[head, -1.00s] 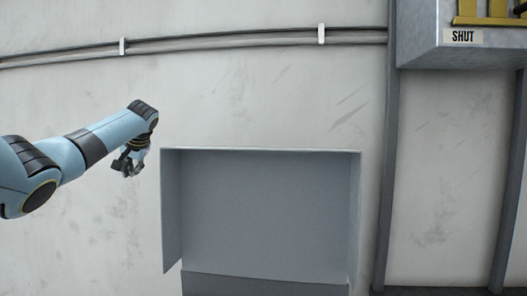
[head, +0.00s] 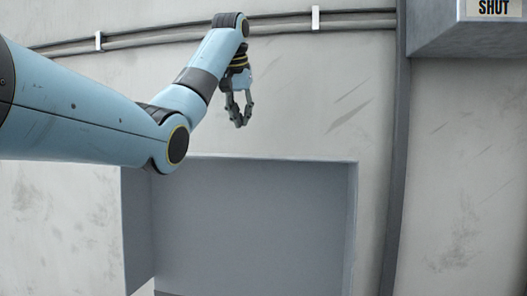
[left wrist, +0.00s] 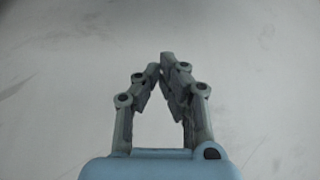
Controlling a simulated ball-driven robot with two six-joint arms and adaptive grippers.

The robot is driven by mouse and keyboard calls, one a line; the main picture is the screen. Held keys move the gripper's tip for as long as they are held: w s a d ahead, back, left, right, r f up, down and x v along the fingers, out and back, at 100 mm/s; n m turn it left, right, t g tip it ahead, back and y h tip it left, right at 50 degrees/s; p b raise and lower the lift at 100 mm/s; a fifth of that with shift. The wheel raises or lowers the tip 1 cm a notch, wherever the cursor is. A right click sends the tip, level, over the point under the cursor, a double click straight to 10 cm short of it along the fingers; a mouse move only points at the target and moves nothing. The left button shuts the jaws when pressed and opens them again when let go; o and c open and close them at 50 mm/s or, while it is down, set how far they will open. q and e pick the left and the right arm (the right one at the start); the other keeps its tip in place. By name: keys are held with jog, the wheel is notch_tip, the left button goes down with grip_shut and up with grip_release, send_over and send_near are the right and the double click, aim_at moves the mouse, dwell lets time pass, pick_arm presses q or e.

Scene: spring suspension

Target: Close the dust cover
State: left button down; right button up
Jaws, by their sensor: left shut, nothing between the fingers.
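A grey box-like recess or housing (head: 255,225) with side walls and a straight top edge shows against the wall in the head view. Its front is open to view and its lower part is cut off by the frame. I cannot tell which part of it, if any, is the dust cover. My left gripper (head: 241,122) hangs above its top edge, left of its middle, with fingers pointing down. In the left wrist view the fingertips (left wrist: 163,62) meet with nothing between them, in front of bare wall. My right gripper is not in view.
A grey box with a SHUT label (head: 494,8) juts out at the upper right. A dark vertical post (head: 398,170) stands right of the housing. Pipes (head: 160,39) run along the wall above. The wall between post and gripper is clear.

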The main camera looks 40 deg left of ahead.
aim_at(252, 149)
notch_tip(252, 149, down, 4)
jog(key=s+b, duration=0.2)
jog(key=b, duration=0.2)
pick_arm(q)
jog(key=p+x, duration=0.1)
jog(key=x, duration=0.2)
jog(key=w+d+p+x, duration=0.1)
jog(key=x, duration=0.2)
jog(key=p+x, duration=0.1)
jog(key=x, duration=0.2)
jog(key=shift+w+d+r, duration=0.1)
jog(key=shift+w+d, duration=0.15)
jog(key=shift+d, duration=0.05)
jog(key=shift+a+f, duration=0.15)
jog(key=shift+f, duration=0.45)
jog(key=s, duration=0.1)
jog(key=s+d+p, duration=0.1)
jog(key=s, duration=0.1)
jog(key=shift+s+d+f+p, duration=0.2)
jog(key=shift+s+d+p, duration=0.1)
jog(key=shift+d, duration=0.1)
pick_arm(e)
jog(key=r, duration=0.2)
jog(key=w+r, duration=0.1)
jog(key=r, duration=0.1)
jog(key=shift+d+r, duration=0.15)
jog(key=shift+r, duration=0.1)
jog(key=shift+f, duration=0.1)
